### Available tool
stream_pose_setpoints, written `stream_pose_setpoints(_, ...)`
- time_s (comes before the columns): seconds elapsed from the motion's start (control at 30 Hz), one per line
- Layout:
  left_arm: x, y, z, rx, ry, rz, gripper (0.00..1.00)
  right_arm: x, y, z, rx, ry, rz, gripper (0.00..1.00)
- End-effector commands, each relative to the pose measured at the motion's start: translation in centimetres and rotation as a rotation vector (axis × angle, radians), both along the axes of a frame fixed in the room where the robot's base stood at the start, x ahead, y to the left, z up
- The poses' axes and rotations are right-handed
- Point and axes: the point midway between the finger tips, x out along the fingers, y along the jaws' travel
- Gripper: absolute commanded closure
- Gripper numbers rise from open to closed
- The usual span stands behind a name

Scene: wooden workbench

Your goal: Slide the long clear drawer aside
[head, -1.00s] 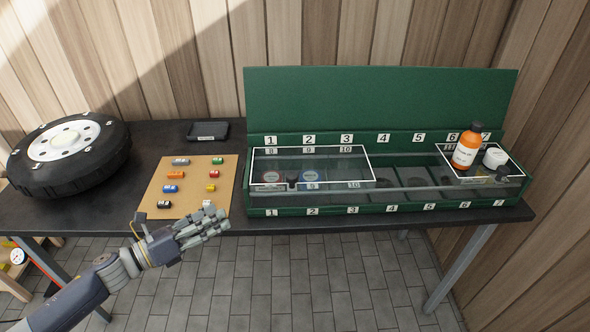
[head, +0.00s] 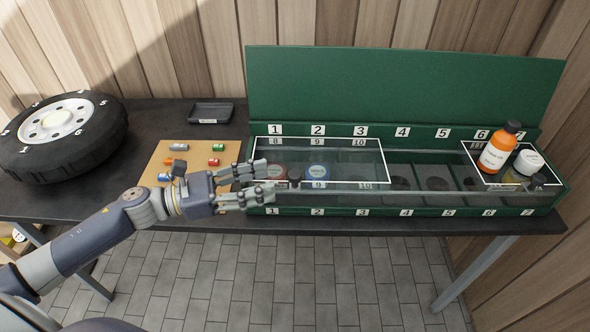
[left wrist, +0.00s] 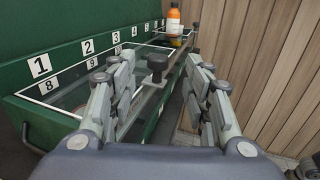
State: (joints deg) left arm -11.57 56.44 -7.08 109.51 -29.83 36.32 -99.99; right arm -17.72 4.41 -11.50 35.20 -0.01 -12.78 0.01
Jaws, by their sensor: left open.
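The long clear drawer (head: 330,160), outlined in white and marked 8, 9 and 10, lies over the left compartments of the green box (head: 405,90). A dark knob (head: 295,175) stands at its front left; it also shows in the left wrist view (left wrist: 157,64). My left gripper (head: 268,179) is open and empty at the box's front left, its fingers pointing right toward the knob. In the left wrist view the knob appears between the spread fingers, slightly beyond the tips; I see no contact. Round lidded items, one blue (head: 318,172), show through the drawer.
A smaller clear drawer (head: 478,148) at the box's right end carries an orange bottle (head: 498,148) and a white-lidded jar (head: 527,163). Compartments between the drawers look uncovered. A cork board with small coloured parts, a black tray (head: 211,112) and a wheel (head: 62,135) are left.

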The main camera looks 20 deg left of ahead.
Motion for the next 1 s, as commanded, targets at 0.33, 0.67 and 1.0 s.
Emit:
stream_pose_setpoints(0.33, 2.9, -4.2, 0.3, -0.002, -0.002, 0.001, 0.55, 1.1, -0.3, 1.8, -0.002, -0.018, 0.001, 0.60)
stream_pose_setpoints(0.67, 4.5, -6.4, 0.1, -0.001, 0.001, 0.003, 0.55, 1.5, -0.3, 2.6, -0.002, -0.024, 0.001, 0.60)
stream_pose_setpoints(1.0, 4.5, -6.5, 0.0, -0.001, 0.001, 0.002, 0.64, 1.3, -0.3, 2.5, -0.003, -0.019, 0.001, 0.60)
